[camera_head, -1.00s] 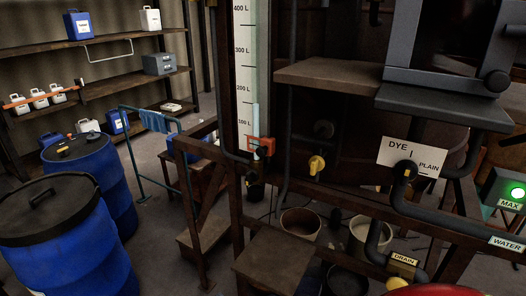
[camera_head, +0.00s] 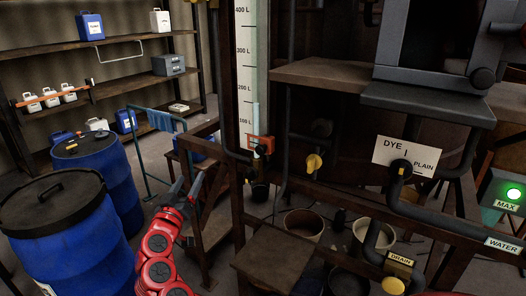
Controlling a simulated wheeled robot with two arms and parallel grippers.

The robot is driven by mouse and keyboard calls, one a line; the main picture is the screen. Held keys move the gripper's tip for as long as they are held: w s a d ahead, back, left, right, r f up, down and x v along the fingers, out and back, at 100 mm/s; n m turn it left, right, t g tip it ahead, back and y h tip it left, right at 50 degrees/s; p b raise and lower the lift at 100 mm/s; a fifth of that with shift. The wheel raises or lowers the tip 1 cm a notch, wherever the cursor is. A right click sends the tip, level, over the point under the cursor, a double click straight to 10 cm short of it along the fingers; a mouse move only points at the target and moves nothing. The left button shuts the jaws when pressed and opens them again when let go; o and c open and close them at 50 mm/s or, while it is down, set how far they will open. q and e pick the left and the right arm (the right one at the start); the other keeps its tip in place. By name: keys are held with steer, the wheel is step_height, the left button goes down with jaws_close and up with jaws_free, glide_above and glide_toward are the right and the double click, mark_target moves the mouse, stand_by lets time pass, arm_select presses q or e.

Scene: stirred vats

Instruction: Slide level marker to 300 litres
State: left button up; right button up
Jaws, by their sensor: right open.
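The level marker (camera_head: 262,142) is a small orange-red slider low on the white level scale (camera_head: 245,75), below the 100 L mark. The scale also shows 200 L, 300 L and 400 L higher up; the 300 L label (camera_head: 243,51) is well above the marker. A pale sight tube (camera_head: 256,115) stands beside the scale. My right gripper (camera_head: 187,184) is at the end of a red arm, left of and lower than the marker in the picture. It is open, with nothing seen between its dark fingers, and apart from the marker. My left gripper is not in view.
Blue drums (camera_head: 62,240) stand at the left. A teal rail (camera_head: 137,155) and brown wooden steps (camera_head: 205,232) stand near my arm. Yellow-handled valve (camera_head: 314,163), dark pipes and a DYE/PLAIN sign (camera_head: 407,157) are at the right. A brown platform (camera_head: 275,256) is below the scale.

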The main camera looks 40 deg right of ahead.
mark_target(259, 150)
steer(key=s+d+r+m+g+h, duration=0.3)
steer(key=s+d+r+m+g, duration=0.2)
steer(key=s+m+g, duration=0.4)
steer(key=shift+t, duration=0.8)
steer(key=p+x, duration=0.2)
steer(key=x, duration=0.3)
steer(key=p+x, duration=0.2)
steer(key=x, duration=0.4)
steer(key=s+p+x, duration=0.1)
steer(key=p+x, duration=0.1)
steer(key=x, duration=0.3)
steer(key=shift+d+r, duration=0.2)
steer(key=shift+d, duration=0.3)
steer(key=shift+w+d+n+p, duration=0.25)
steer(key=shift+n+p, duration=0.05)
steer(key=shift+f, duration=0.1)
jaws_close()
